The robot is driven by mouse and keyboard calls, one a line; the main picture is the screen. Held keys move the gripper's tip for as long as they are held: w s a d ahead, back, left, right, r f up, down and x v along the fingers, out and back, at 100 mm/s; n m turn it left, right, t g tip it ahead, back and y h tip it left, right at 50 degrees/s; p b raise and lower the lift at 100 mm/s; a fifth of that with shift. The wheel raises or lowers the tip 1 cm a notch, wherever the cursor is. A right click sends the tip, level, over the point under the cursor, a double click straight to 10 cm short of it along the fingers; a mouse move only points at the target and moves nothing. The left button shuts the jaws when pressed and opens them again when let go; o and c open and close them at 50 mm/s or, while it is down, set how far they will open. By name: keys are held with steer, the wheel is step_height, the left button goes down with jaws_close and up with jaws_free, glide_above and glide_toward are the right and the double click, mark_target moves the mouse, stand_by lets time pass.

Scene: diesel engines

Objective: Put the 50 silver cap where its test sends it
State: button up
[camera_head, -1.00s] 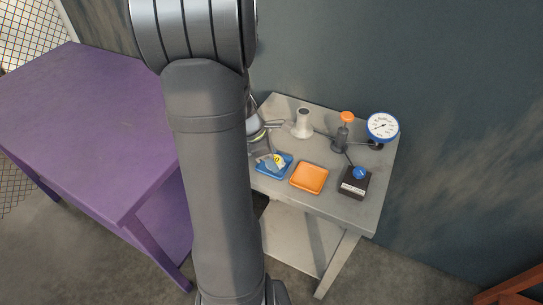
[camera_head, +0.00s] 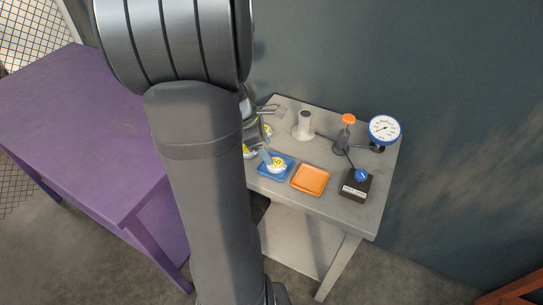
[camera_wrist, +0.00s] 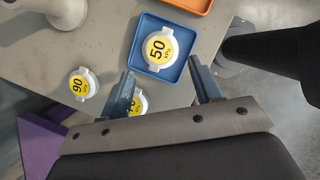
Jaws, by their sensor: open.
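The 50 silver cap (camera_wrist: 160,47), pale with a yellow label reading 50, lies label up in the blue tray (camera_wrist: 149,66). The head view also shows this cap (camera_head: 276,162) in the blue tray (camera_head: 268,173). My gripper (camera_wrist: 161,68) is open and empty, its fingers apart at the tray's near side with the cap beyond the tips. In the head view my arm hides much of the gripper.
An orange tray (camera_head: 311,180) sits right of the blue one. A cap marked 90 (camera_wrist: 82,85) and a partly hidden cap (camera_wrist: 139,103) lie on the grey table.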

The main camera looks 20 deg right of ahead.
mark_target(276, 163)
steer(key=v, duration=0.6)
steer(key=shift+r, duration=0.2)
steer(key=shift+f, duration=0.1)
steer(key=x, duration=1.1)
steer(key=shift+d+f, duration=0.15)
steer(key=shift+f, duration=0.25)
steer(key=shift+r, duration=1.85)
